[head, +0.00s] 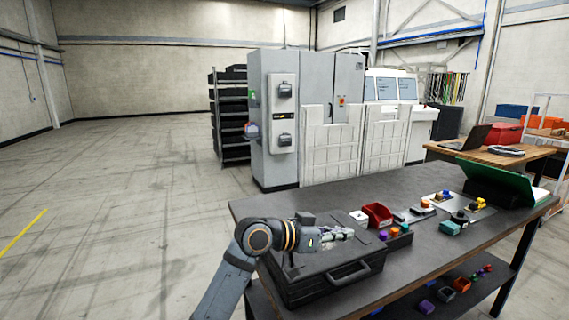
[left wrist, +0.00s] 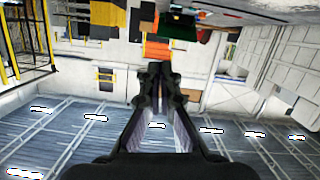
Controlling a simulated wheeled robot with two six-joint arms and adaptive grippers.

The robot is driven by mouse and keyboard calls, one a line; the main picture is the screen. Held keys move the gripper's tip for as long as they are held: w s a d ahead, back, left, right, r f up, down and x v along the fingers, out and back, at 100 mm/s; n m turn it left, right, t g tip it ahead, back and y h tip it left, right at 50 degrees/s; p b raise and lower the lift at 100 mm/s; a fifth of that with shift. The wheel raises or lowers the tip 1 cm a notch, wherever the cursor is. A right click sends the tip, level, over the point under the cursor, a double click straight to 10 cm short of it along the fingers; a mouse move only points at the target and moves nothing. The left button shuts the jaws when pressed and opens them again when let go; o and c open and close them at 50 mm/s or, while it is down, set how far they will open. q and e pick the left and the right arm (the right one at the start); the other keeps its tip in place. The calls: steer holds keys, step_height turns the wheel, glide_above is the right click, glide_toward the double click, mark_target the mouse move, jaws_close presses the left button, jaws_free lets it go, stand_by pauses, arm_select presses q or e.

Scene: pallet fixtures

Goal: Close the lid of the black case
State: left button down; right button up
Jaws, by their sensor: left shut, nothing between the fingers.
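The black case (head: 325,273) stands on the near left part of the dark table, its handle on the front side. Its lid (head: 311,262) lies flat over the body and looks down; I cannot tell whether a thin gap is left at the seam. My left gripper (head: 350,234) is just over the lid, pointing right, and its arm hides part of the case's left side. I cannot tell whether it touches the lid. In the left wrist view its fingers (left wrist: 153,78) meet at the tips with nothing between them. My right gripper is not in view.
On the table (head: 405,264), a red bin (head: 377,214) and several small coloured parts stand right of the case. A green panel (head: 500,180) leans at the far right end. A lower shelf holds more small parts. A grey cabinet (head: 272,168) stands behind.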

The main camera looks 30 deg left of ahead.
mark_target(345, 279)
arm_select(q)
steer(key=f+b, duration=0.1)
steer(key=f, duration=0.2)
steer(key=s+d+f+m+b, duration=0.1)
steer(key=f+b, duration=0.1)
steer(key=f, duration=0.1)
steer(key=d+f+m+b, duration=0.1)
steer(key=f, duration=0.2)
steer(key=shift+s+d+t+y+b, duration=0.15)
steer(key=shift+s+t+y+b, duration=0.15)
steer(key=shift+s+b, duration=0.05)
steer(key=shift+s+d+f+b, duration=0.15)
steer(key=shift+f+b, duration=0.2)
steer(key=shift+f, duration=0.3)
